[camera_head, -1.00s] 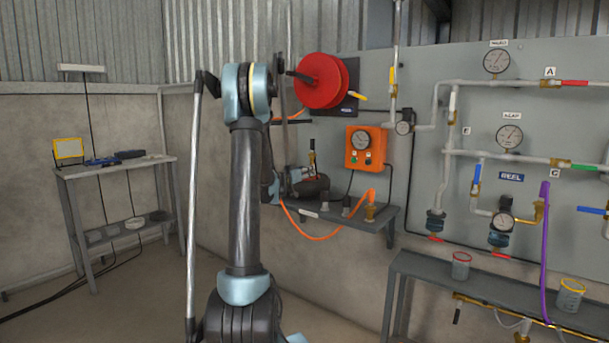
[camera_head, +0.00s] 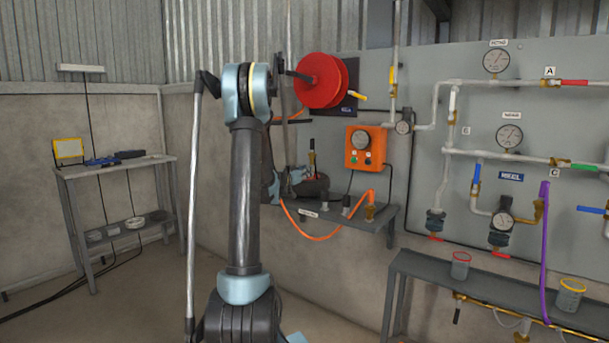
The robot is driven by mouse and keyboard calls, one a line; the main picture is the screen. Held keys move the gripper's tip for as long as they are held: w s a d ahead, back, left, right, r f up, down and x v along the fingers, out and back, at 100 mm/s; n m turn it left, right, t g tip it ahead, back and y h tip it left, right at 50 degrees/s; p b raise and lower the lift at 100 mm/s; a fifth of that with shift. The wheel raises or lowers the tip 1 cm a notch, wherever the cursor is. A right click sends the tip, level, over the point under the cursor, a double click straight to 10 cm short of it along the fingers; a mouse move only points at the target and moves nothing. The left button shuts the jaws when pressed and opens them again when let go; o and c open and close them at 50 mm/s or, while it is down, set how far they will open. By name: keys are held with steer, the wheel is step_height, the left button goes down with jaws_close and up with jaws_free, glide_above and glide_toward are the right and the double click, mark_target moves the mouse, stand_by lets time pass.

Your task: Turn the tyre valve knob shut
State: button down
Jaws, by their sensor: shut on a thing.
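A small dark tyre (camera_head: 319,190) lies on the grey wall shelf (camera_head: 365,227), just right of my arm. A slim upright brass and dark fitting (camera_head: 312,160) stands just behind it, with a bit of red low down. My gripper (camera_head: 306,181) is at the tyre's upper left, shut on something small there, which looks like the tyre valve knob. The knob itself is hidden by the fingers and too small to make out, so its turn cannot be read. My arm hides the shelf's left end.
An orange gauge box (camera_head: 365,148) hangs above the shelf, and an orange hose (camera_head: 315,238) loops below it. A red hose reel (camera_head: 322,81) is higher up. A pipe panel (camera_head: 455,190) fills the right. A small table (camera_head: 115,168) stands at left.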

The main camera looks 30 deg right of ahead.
steer(key=m, duration=0.4)
steer(key=shift+w+a, duration=0.15)
steer(key=m, duration=0.9)
steer(key=shift+f+m+h, duration=0.1)
steer(key=shift+m+h, duration=0.2)
steer(key=shift+m, duration=0.1)
steer(key=m, duration=0.3)
steer(key=shift+m, duration=0.4)
steer(key=m+g, duration=0.1)
steer(key=m, duration=0.3)
steer(key=shift+f+m, duration=0.1)
steer(key=shift+m, duration=0.3)
steer(key=m, duration=0.3)
steer(key=shift+m, duration=0.4)
steer(key=m, duration=0.4)
steer(key=shift+m, duration=2.4)
